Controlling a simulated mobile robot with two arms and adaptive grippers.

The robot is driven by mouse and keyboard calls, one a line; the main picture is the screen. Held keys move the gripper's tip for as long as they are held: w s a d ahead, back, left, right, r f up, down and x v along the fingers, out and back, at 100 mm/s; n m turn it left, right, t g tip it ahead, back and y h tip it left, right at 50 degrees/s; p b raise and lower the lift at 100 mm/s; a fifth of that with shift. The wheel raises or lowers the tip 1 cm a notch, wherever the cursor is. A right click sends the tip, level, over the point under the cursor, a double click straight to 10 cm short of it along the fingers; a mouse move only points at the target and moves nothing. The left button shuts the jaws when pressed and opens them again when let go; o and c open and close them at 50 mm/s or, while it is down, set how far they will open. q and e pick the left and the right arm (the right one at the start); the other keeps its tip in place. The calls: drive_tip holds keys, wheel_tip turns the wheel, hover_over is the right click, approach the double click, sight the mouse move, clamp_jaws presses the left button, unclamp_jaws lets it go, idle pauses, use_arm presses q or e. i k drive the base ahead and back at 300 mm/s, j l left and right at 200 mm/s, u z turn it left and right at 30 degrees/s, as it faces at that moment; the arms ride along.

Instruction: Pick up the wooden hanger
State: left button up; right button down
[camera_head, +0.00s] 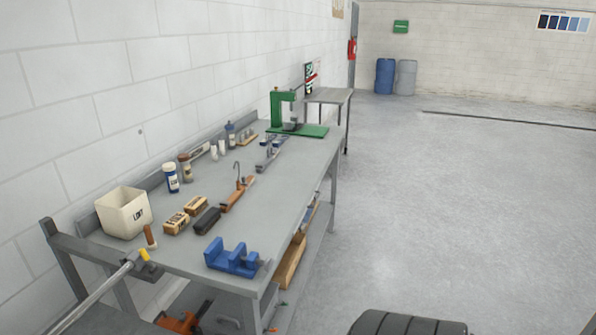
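The wooden hanger (232,200) appears to be the narrow brown wooden piece with a thin metal hook on the grey workbench (205,240). It sits near the middle of the bench top, with its hook pointing up. A dark block lies close to its near end. Neither of my grippers is in view.
A blue vise (231,258) stands at the bench's near corner. A cream bin (124,212), brush-like blocks (177,222), the dark block (207,220) and a white bottle (171,178) stand nearby. A green press (284,112) is farther back. A black tire (405,323) shows below; floor at right is clear.

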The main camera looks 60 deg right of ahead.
sight(226, 206)
drive_tip(key=z, duration=1.7)
